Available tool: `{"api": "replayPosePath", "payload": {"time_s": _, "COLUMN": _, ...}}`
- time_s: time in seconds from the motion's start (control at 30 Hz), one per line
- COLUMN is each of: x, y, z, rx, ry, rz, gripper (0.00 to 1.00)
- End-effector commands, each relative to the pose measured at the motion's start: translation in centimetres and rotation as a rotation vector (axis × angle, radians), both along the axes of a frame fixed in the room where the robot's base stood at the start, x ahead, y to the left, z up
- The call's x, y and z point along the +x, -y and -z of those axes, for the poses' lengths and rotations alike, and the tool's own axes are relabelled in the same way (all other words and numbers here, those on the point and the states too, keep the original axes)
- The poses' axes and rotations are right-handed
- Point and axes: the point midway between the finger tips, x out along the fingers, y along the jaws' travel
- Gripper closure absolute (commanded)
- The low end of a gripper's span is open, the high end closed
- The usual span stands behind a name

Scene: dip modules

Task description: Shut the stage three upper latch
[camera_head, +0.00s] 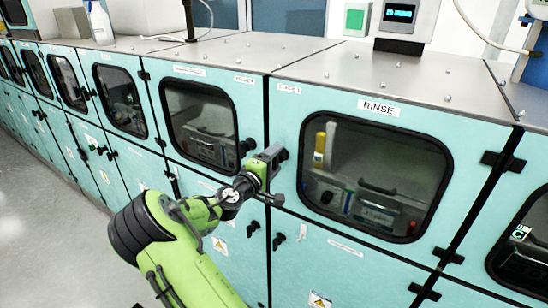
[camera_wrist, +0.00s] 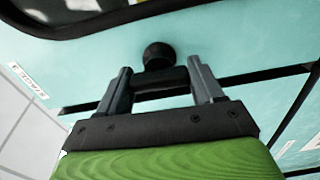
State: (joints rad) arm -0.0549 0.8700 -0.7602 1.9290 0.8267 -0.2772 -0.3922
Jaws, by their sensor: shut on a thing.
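The stage three upper latch (camera_wrist: 157,56) is a black knob with a short dark handle on the left edge of the teal door marked RINSE. In the head view the latch (camera_head: 283,154) shows just beyond my gripper (camera_head: 273,157), partly hidden by it. In the wrist view my gripper (camera_wrist: 160,72) has one finger on each side of the dark handle and is shut on it. The handle lies across between the fingers, with the round knob above. The RINSE door (camera_head: 375,235) looks flush with its frame. I cannot tell how far the latch is turned.
Another black knob (camera_head: 247,146) sits close by on the door to the left. A lower latch (camera_head: 279,240) is on the panel below. Hinges (camera_head: 502,159) line the RINSE door's right side. Open grey floor (camera_head: 60,220) lies at the left.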

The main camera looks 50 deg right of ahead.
Motion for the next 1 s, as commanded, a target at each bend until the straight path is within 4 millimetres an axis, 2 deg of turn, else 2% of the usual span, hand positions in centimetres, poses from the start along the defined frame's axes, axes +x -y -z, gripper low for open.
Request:
{"api": "replayPosePath", "payload": {"time_s": 0.67, "x": 0.05, "y": -0.02, "z": 0.09, "rx": -0.006, "ry": -0.066, "rz": -0.002, "gripper": 0.64}}
{"api": "replayPosePath", "payload": {"time_s": 0.7, "x": 0.05, "y": -0.02, "z": 0.09, "rx": -0.006, "ry": -0.066, "rz": -0.002, "gripper": 0.32}}
{"api": "replayPosePath", "payload": {"time_s": 0.83, "x": 0.04, "y": -0.01, "z": 0.09, "rx": -0.006, "ry": -0.065, "rz": -0.001, "gripper": 0.13}}
{"api": "replayPosePath", "payload": {"time_s": 1.0, "x": 0.03, "y": -0.01, "z": 0.07, "rx": -0.006, "ry": -0.064, "rz": -0.001, "gripper": 0.13}}
